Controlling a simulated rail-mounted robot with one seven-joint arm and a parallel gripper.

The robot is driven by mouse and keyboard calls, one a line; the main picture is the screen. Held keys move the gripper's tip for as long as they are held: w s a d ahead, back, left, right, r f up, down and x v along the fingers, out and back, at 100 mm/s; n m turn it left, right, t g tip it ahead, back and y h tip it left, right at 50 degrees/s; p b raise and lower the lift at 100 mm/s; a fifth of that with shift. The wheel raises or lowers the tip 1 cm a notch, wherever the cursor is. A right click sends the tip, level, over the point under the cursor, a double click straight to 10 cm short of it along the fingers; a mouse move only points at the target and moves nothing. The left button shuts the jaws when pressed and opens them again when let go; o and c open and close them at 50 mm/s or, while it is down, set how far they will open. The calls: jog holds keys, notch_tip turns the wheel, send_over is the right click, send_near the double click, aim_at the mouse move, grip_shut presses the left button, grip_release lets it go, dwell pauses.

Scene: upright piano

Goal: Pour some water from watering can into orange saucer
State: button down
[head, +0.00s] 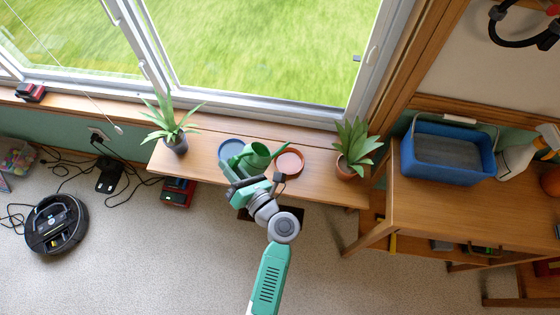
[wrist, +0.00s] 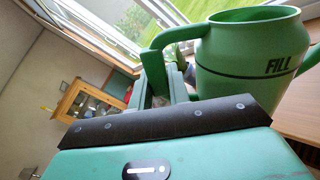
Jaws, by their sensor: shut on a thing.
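The green watering can (head: 258,154) is over the wooden shelf, between the two saucers, with its spout pointing right toward the orange saucer (head: 290,162). In the wrist view the can (wrist: 250,58) fills the upper right, with a dark line and the word FILL on its side. My gripper (head: 246,172) is at the can's near left side in the head view. In the wrist view my gripper (wrist: 165,92) is shut on the can's handle (wrist: 158,50). The orange saucer looks empty. I cannot tell whether the can touches the shelf or how much water it holds.
A blue saucer (head: 231,149) lies left of the can. Potted plants stand at the shelf's left (head: 174,135) and right (head: 354,150). The window (head: 250,100) is behind. A blue bin (head: 450,150) sits on the right table. A robot vacuum (head: 56,224) is on the floor.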

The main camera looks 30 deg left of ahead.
aim_at(236, 158)
jog(key=shift+r, duration=0.1)
jog(key=p, duration=0.1)
jog(key=r+p, duration=0.1)
jog(key=r+m+p, duration=0.1)
jog(key=shift+w+d+r+p, duration=0.2)
jog(key=shift+w+d+p, duration=0.05)
jog(key=shift+w+p, duration=0.15)
jog(key=shift+w+r+p, duration=0.1)
jog(key=shift+r+p, duration=0.05)
jog(key=shift+p, duration=0.2)
jog(key=shift+w+d+r+m+p, duration=0.2)
jog(key=shift+w+r+m+p, duration=0.35)
jog(key=shift+p, duration=0.5)
jog(key=shift+s, duration=0.1)
jog(key=shift+f, duration=0.15)
